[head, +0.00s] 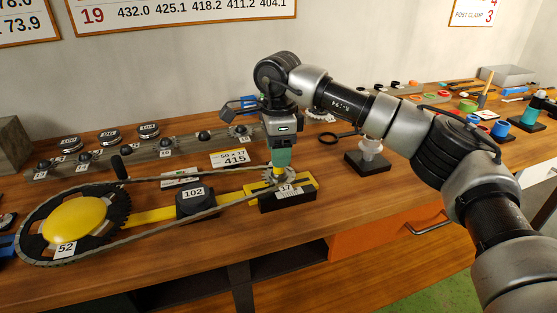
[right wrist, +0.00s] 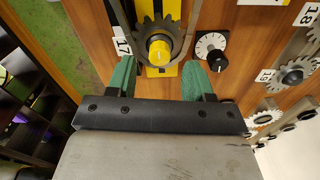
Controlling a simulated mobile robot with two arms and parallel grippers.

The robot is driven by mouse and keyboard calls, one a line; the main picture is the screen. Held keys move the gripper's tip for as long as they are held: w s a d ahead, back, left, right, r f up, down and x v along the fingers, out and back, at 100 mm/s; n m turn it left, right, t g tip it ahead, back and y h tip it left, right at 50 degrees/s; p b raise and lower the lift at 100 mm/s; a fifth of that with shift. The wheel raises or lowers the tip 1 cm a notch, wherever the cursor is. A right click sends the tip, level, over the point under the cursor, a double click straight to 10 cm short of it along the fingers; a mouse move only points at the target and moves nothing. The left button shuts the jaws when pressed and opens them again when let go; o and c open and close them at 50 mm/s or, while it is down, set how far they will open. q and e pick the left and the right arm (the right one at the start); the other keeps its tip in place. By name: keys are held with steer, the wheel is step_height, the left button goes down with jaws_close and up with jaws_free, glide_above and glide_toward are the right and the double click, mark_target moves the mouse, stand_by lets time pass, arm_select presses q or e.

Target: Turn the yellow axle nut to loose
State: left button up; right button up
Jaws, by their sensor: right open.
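The yellow axle nut (right wrist: 160,51) sits in the middle of a small toothed cog (right wrist: 155,28) marked 17 in the right wrist view. In the head view the nut (head: 278,170) shows just under my right gripper (head: 279,166). My right gripper points down, and its green fingers (right wrist: 160,80) are open, one on each side of the nut with space between. I cannot tell from the head view how far the fingertips are above the nut. A dark dial with a white face (right wrist: 211,47) lies beside the right finger. My left gripper is not in view.
A chain (head: 140,245) loops from the small cog to a big chainring with a yellow cover (head: 75,222) marked 52. A black block (head: 196,202) marked 102 sits between them. A rail of cogs (head: 100,157) runs behind. A white part on a dark stand (head: 371,150) is to the right.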

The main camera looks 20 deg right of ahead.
step_height(320, 180, up, 8)
steer(key=shift+f, duration=0.15)
stand_by(0.5)
